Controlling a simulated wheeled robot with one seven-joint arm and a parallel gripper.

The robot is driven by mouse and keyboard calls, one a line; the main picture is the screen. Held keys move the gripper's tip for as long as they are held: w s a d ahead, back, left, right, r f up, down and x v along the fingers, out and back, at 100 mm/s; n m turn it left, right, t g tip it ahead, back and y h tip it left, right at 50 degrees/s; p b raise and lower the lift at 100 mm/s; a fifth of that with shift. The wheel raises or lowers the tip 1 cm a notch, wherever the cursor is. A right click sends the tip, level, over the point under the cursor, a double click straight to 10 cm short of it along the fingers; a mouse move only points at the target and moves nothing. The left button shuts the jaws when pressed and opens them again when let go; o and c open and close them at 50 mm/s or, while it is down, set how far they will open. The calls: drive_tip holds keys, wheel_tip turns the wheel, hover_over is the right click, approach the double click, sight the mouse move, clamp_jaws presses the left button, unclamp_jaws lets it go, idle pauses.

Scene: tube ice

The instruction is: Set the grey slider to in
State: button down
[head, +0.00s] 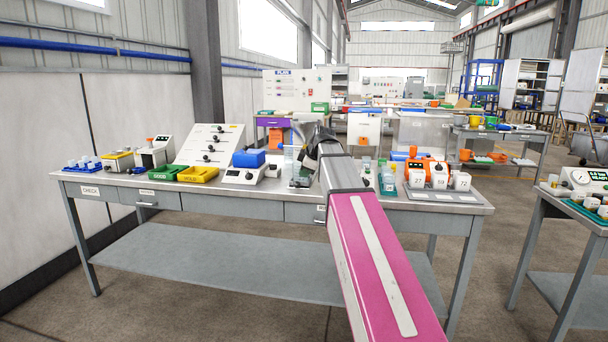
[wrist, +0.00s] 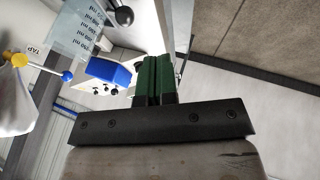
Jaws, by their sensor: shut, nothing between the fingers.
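A sloped white panel (head: 210,146) stands at the back left of the workbench, with several dark knobs on short rails. No knob can be told as the grey slider at this size. In the wrist view, my gripper (wrist: 162,62) has its two green fingers together, with nothing between them. It is above the bench area, apart from the panel. In the head view my arm reaches over the middle of the bench and hides the fingers.
Green (head: 166,172) and yellow (head: 198,174) bins stand before the panel. A clear graduated container (wrist: 88,25) is near my gripper.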

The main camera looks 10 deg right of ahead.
sight(298, 183)
drive_tip(key=x, duration=0.3)
drive_tip(key=w+x, duration=0.1)
drive_tip(key=x, duration=0.5)
drive_tip(key=shift+w+d+r, duration=0.2)
drive_tip(key=shift+w+d, duration=0.15)
drive_tip(key=shift+w, duration=0.1)
drive_tip(key=shift+w+d+f, duration=0.15)
drive_tip(key=shift+w, duration=0.65)
drive_tip(key=w+d, duration=0.1)
drive_tip(key=w, duration=0.3)
drive_tip(key=w+d, duration=0.2)
drive_tip(key=w, duration=0.2)
drive_tip(key=w+d, duration=0.1)
drive_tip(key=w, duration=0.3)
drive_tip(key=shift+d, duration=0.25)
